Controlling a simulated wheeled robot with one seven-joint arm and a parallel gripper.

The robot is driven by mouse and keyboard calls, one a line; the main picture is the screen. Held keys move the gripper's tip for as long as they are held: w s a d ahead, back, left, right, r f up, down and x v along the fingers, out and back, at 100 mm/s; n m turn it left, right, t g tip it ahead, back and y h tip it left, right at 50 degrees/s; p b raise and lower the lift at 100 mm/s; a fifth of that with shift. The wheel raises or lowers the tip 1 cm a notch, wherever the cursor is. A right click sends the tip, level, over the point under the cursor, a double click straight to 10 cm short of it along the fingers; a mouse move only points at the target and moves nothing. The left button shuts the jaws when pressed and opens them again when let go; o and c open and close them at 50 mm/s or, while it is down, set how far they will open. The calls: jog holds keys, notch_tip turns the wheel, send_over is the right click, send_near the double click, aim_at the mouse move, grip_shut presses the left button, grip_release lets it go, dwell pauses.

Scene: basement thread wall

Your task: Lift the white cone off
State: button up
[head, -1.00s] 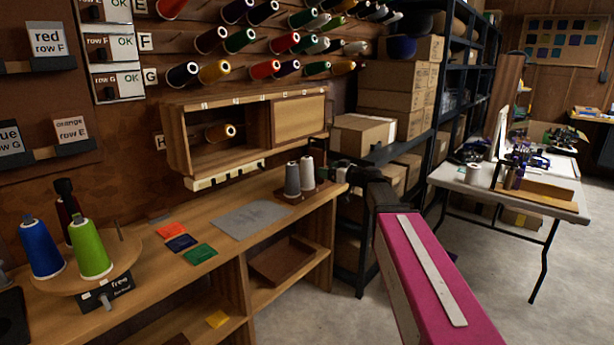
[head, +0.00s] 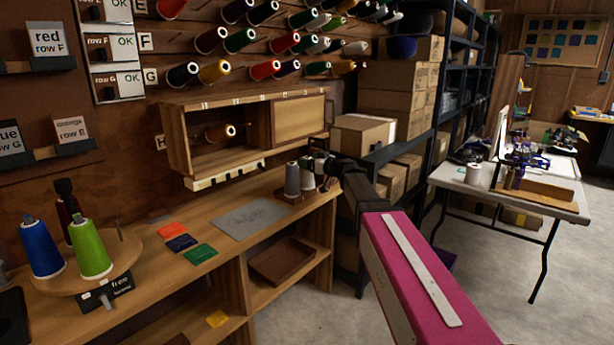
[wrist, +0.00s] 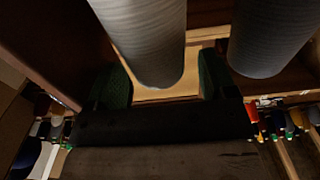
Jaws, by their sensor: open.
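Two thread cones stand on a small dark base at the right end of the wooden bench. The grey cone (head: 292,180) is on the left, and the paler white cone (head: 307,174) is beside it, partly hidden by my gripper (head: 322,172). In the wrist view, my gripper (wrist: 162,78) is open, with a dark green finger pad on either side. A pale cone, which looks like the white cone (wrist: 148,40), reaches down between the pads. The darker grey cone (wrist: 270,38) is outside them on the right. I cannot tell whether either pad touches a cone.
A wooden cabinet (head: 250,132) hangs just above the bench, close to my gripper. A grey mat (head: 250,218) lies left of the cones. Blue and green cones (head: 90,250) stand on a round turntable at far left. A metal shelf with boxes (head: 398,105) is behind my arm.

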jog(key=shift+x, duration=0.85)
jog(key=c, duration=1.3)
jog(key=shift+r, duration=0.15)
